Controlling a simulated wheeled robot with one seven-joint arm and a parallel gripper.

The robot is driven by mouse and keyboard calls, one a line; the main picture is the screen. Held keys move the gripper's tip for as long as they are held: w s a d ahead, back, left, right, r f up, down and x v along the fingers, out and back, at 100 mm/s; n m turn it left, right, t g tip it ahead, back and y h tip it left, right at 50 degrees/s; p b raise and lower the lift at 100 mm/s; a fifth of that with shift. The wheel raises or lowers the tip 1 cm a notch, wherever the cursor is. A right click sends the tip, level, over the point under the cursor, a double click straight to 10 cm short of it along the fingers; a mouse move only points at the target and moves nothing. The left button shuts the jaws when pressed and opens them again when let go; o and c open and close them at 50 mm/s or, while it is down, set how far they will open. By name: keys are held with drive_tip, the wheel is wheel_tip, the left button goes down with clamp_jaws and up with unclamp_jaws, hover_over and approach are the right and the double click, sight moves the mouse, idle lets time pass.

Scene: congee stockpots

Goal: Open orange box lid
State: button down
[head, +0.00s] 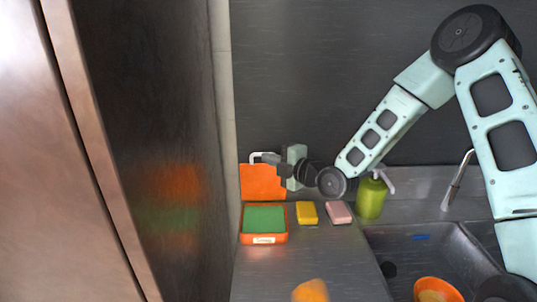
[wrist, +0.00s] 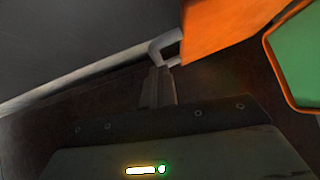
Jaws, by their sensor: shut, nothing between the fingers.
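The orange box (head: 264,239) stands on the counter against the back left, with a green block (head: 264,219) filling its inside. Its orange lid (head: 262,184) stands raised, roughly upright, at the back of the box. A pale loop handle (head: 256,154) sits at the lid's top edge. My gripper (head: 268,159) is shut and empty beside the top of the lid, near the handle. In the wrist view the closed fingers (wrist: 157,88) point at the handle (wrist: 160,47), with the lid (wrist: 215,28) to the right; whether they touch is unclear.
A yellow sponge (head: 307,213), a pink sponge (head: 339,212) and a green soap bottle (head: 371,196) stand right of the box. The sink (head: 415,245) holds an orange bowl (head: 437,290). Another orange object (head: 310,291) lies in front. A dark panel (head: 165,180) rises at left.

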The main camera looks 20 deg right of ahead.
drive_tip(key=shift+w, duration=0.15)
drive_tip(key=shift+w+d+r+m+g, duration=0.1)
drive_tip(key=shift+w+d+m+g, duration=0.15)
drive_tip(key=shift+w, duration=0.25)
drive_tip(key=shift+w+d+r+m+g, duration=0.15)
drive_tip(key=shift+w+g, duration=0.1)
drive_tip(key=shift+w, duration=0.2)
drive_tip(key=shift+a, duration=0.1)
